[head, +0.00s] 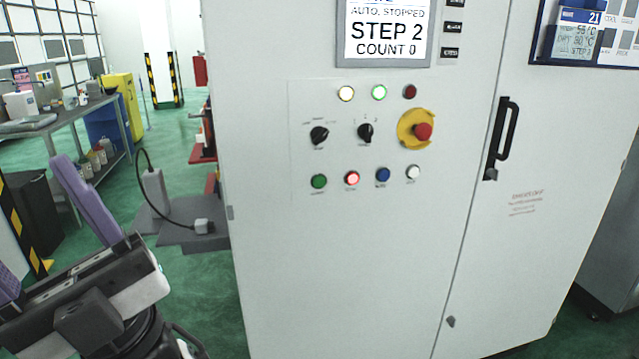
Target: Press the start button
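The pale cabinet (270,260) carries a control panel. The green button (319,181) is leftmost in its lower row and looks unlit; its small label is too blurred to read surely as start. To its right are a lit red button (352,178), a blue button (383,174) and a white button (413,171). The screen (388,30) reads "AUTO, STOPPED", "STEP 2", "COUNT 0". My gripper (28,222) is at the lower left, well away from the panel. Its two purple fingers are wide apart, with nothing seen between them; one runs out of frame.
Above the buttons are two black rotary switches (319,135) (366,132) and a red emergency stop (422,131) on yellow. A black door handle (503,138) sticks out to the right. A workbench (70,118) and a grey foot-switch stand (190,238) are left. Space before the panel looks clear.

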